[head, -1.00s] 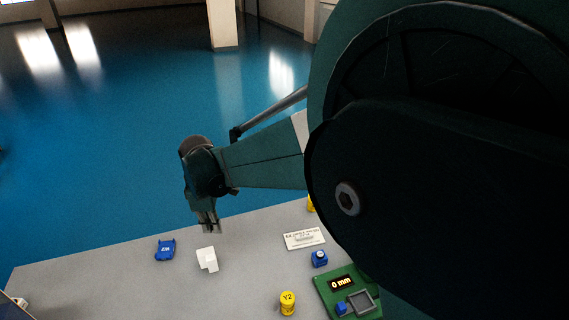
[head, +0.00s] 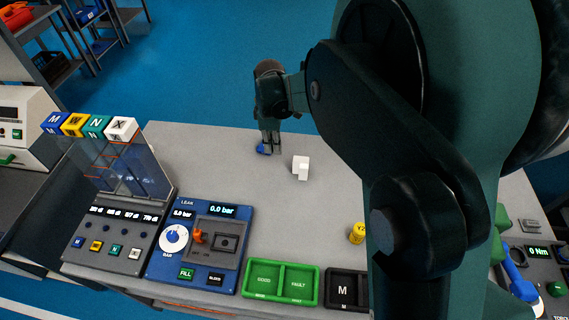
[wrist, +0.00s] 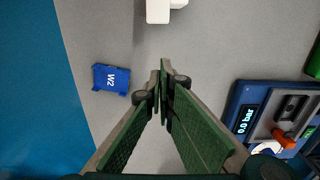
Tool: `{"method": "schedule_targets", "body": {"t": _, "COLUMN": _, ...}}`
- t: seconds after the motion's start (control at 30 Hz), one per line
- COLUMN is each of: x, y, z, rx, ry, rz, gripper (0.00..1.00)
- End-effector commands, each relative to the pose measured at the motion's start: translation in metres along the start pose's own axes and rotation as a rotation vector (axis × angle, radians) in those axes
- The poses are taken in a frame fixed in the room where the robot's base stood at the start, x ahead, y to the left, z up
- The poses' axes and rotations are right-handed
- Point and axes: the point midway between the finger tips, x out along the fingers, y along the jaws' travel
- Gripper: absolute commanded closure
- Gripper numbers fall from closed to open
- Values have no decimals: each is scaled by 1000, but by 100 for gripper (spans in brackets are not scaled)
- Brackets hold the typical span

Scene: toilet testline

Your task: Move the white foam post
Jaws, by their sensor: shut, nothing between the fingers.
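The white foam post (head: 300,167) appears to be the white stepped block standing on the grey table, right of my gripper in the head view. In the wrist view the white block (wrist: 160,10) is cut off by the top edge, beyond the fingertips. My gripper (head: 269,148) points down near the far side of the table. In the wrist view its fingertips (wrist: 162,88) are together with nothing between them, apart from the white block.
A blue W2 piece (wrist: 111,79) lies left of the fingers. A blue leak panel (head: 200,245), a green two-bin tray (head: 282,286) and a clear upright shield (head: 135,165) line the near side. A yellow cylinder (head: 357,233) stands to the right. The table's middle is clear.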

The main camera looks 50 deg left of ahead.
Motion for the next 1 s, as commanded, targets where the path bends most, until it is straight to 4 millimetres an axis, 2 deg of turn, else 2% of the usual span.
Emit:
{"method": "schedule_targets", "body": {"t": 0.17, "x": 4, "y": 0, "z": 0, "rx": 0, "ry": 0, "rz": 0, "gripper": 100}}
{"method": "schedule_targets", "body": {"t": 0.37, "x": 18, "y": 1, "z": 0, "rx": 1, "ry": 0, "rz": 0, "gripper": 100}}
{"method": "schedule_targets", "body": {"t": 0.93, "x": 100, "y": 0, "z": 0, "rx": 1, "ry": 0, "rz": 0, "gripper": 100}}
{"method": "schedule_targets", "body": {"t": 1.0, "x": 101, "y": 0, "z": 10, "rx": 3, "ry": 0, "rz": 0, "gripper": 100}}
